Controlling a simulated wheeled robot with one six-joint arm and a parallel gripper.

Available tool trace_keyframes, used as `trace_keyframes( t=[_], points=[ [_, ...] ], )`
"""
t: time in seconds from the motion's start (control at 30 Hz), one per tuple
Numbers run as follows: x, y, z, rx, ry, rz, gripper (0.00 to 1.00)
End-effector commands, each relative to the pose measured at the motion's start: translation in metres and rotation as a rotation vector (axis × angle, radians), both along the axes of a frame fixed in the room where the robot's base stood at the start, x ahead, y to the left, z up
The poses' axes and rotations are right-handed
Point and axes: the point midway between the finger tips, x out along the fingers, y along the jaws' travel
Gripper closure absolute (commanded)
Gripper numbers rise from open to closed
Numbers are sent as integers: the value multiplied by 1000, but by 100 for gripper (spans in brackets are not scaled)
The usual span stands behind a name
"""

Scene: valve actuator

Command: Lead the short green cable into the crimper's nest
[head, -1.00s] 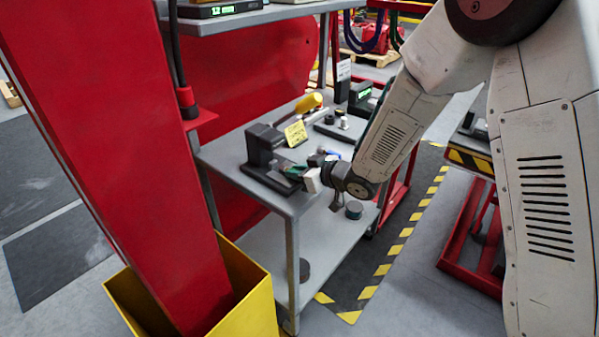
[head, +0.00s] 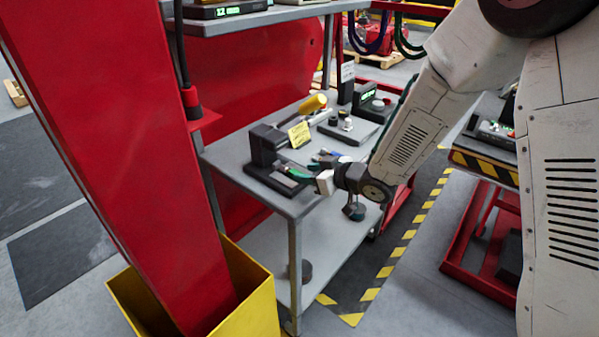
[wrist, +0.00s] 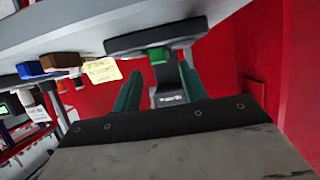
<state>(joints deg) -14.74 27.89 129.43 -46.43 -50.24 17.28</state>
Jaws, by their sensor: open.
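The black crimper (head: 263,152) stands at the near left corner of the grey bench, with a yellow note (head: 299,135) beside its upper part. A short bright green piece, apparently the green cable (head: 297,174), lies at the crimper's low base. In the wrist view a green end (wrist: 157,54) shows at the crimper's dark base (wrist: 150,39). How deep it sits in the nest cannot be told. My gripper (head: 306,180) is just right of the crimper.
A lower shelf lies beneath.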

Motion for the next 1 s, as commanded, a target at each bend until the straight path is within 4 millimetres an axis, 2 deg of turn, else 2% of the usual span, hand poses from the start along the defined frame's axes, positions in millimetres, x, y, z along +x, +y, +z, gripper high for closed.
trace_keyframes(
  t=[0.23,0.57,0.6,0.73,0.87,1.0],
  points=[
    [-19,-23,14,1,-2,0,57],
    [-22,-27,15,1,-1,2,57],
    [-22,-27,15,1,-2,1,63],
    [-21,-35,8,-1,13,-14,99],
    [-31,-56,-13,122,134,-91,100],
    [-41,-61,-14,324,278,-163,100]
  ],
)
